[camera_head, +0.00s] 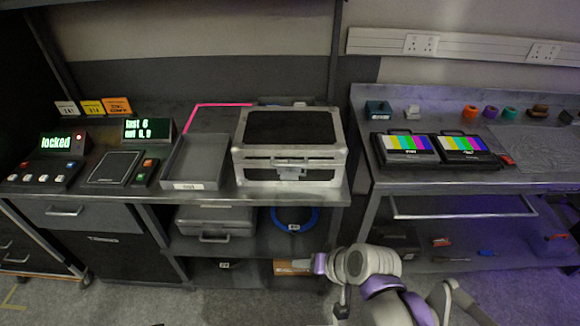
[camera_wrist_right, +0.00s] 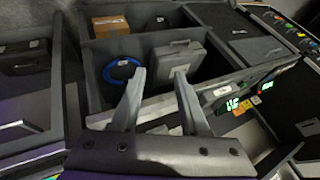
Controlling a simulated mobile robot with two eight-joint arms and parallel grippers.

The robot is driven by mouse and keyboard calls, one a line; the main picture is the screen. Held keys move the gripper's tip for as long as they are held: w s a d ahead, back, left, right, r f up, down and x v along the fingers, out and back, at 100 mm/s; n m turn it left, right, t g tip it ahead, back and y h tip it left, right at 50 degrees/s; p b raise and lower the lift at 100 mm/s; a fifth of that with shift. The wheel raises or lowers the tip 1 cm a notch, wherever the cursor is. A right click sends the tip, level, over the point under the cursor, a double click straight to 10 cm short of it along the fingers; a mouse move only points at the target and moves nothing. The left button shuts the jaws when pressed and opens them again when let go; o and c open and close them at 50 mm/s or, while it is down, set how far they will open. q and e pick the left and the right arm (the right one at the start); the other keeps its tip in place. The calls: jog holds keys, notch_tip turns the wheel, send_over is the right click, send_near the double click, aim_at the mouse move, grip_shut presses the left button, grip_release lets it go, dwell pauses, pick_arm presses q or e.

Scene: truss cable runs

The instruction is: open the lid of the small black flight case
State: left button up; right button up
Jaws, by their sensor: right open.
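The small flight case (camera_head: 291,131) has a black top panel with silver edges and stands on the bench in the middle of the head view. Its lid looks shut. A latch or handle (camera_head: 290,167) shows on its front. My right gripper (camera_head: 308,264) is in front of the bench, lower in the picture than the case and apart from it. In the right wrist view my right gripper (camera_wrist_right: 158,85) is open, with nothing between its fingers. I cannot make out the flight case in that view. My left gripper is not in view.
A grey tray (camera_head: 196,186) stands just left of the case. Below are a grey case (camera_head: 214,222) and a blue cable coil (camera_head: 294,220). Displays stand left; two colour-bar monitors (camera_head: 405,148) stand on the right bench. The floor in front is clear.

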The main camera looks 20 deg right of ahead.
jog(key=w+d+r+m+t+y+b, duration=0.1)
jog(key=w+r+m+t+y, duration=0.15)
jog(key=w, duration=0.35)
jog(key=w+d+r+m+t+y+b, duration=0.1)
jog(key=w+m, duration=0.2)
jog(key=w, duration=0.4)
jog(key=m+t, duration=0.5)
send_near(289, 164)
jog(key=shift+g+y, duration=0.25)
jog(key=shift+y, duration=0.3)
jog(key=x, duration=1)
jog(key=shift+w+d+f, duration=0.15)
jog(key=shift+d+f, duration=0.15)
jog(key=shift+f, duration=0.05)
grip_shut()
